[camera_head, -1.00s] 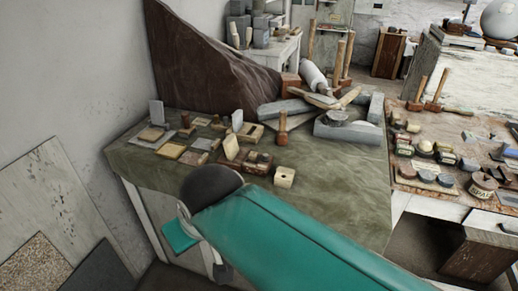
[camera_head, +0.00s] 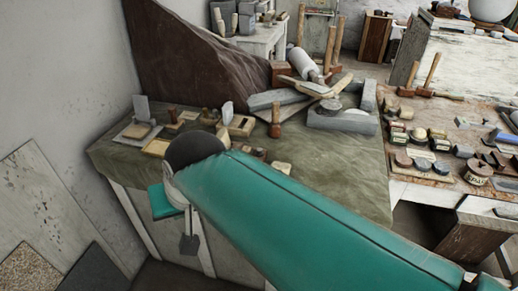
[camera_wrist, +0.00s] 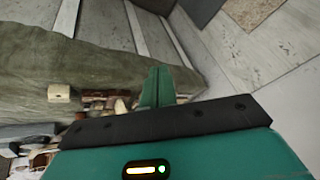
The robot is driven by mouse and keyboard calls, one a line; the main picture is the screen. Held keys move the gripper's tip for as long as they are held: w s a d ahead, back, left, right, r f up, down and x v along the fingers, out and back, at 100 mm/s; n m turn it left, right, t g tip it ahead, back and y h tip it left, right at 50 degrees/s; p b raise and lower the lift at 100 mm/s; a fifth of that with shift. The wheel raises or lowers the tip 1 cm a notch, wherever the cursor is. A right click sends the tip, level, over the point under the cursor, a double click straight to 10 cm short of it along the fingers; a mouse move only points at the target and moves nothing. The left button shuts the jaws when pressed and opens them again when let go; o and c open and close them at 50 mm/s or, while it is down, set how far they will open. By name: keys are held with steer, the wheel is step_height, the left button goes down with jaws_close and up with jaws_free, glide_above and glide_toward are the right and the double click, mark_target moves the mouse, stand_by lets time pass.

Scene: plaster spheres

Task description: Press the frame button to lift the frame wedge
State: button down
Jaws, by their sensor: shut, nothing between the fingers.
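I cannot tell for sure which piece is the frame button or the frame wedge. Candidates are small fixtures on the green-covered table (camera_head: 340,170): a pale upright plate (camera_head: 141,106) on a flat base at the left, and a wooden block (camera_head: 241,126) with an upright plate beside it. My gripper (camera_wrist: 157,73) shows in the wrist view with its green fingers together and empty, above the table's edge. Brown pieces (camera_wrist: 98,98) and a pale cube with a hole (camera_wrist: 59,93) lie left of the fingers there. My teal arm hides part of the table in the head view.
A wooden mallet (camera_head: 275,118) and a grey stone trough (camera_head: 345,122) are on the table. Several small jars and blocks crowd the bench (camera_head: 440,190) at right. Slabs (camera_head: 50,200) lean on the left wall.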

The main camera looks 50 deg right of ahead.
steer(key=w+d+m+y, duration=0.1)
steer(key=w+d+m, duration=0.6)
steer(key=m, duration=0.5)
steer(key=m+t+h, duration=0.1)
steer(key=m+t, duration=0.3)
steer(key=m, duration=2.4)
glide_above(259, 151)
step_height(259, 151, down, 3)
steer(key=shift+s+d+r, duration=0.2)
steer(key=shift+s+d, duration=0.15)
steer(key=shift+s, duration=0.05)
steer(key=shift+f, duration=4.45)
steer(key=shift+f, duration=0.4)
